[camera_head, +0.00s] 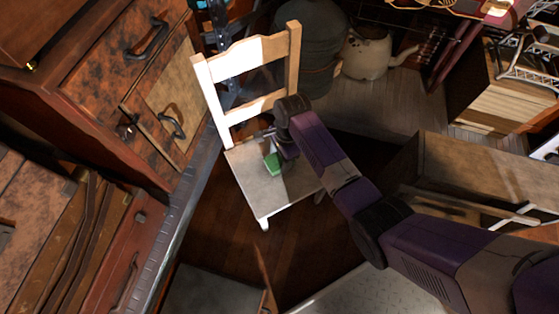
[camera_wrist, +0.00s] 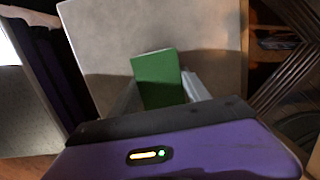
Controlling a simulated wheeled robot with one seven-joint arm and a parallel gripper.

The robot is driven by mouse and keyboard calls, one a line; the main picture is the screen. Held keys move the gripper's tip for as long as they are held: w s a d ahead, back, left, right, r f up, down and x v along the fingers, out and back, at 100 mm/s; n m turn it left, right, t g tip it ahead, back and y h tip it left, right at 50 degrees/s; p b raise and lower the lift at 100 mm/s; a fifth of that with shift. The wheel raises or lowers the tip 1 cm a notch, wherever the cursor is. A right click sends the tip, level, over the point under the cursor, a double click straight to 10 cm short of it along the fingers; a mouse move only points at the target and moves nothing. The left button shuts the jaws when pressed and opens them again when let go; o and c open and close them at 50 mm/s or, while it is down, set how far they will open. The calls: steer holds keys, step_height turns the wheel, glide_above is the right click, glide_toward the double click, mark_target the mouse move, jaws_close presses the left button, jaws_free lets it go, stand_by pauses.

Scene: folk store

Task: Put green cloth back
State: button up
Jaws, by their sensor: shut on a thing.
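The green cloth (camera_head: 272,163) shows as a small green block over the seat of a white wooden chair (camera_head: 262,197). In the wrist view the green cloth (camera_wrist: 158,78) is a flat green rectangle between my fingers. My gripper (camera_head: 270,153) is shut on it, reaching in from the right above the seat. In the wrist view my gripper (camera_wrist: 162,95) partly covers the cloth's lower end. The pale seat (camera_wrist: 205,30) lies behind the cloth. I cannot tell whether the cloth touches the seat.
A reddish wooden cabinet (camera_head: 100,110) with dark handles stands left of the chair. A dark barrel (camera_head: 318,45) and a pale watering can (camera_head: 367,52) stand behind it. A wooden chest (camera_head: 470,170) is on the right. Dark floor (camera_head: 225,240) is open in front of the chair.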

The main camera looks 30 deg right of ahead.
steer(key=shift+f, duration=0.35)
steer(key=shift+f, duration=0.15)
steer(key=o, duration=1.3)
step_height(320, 180, up, 12)
steer(key=d+p, duration=0.1)
steer(key=p, duration=0.4)
steer(key=shift+d, duration=0.4)
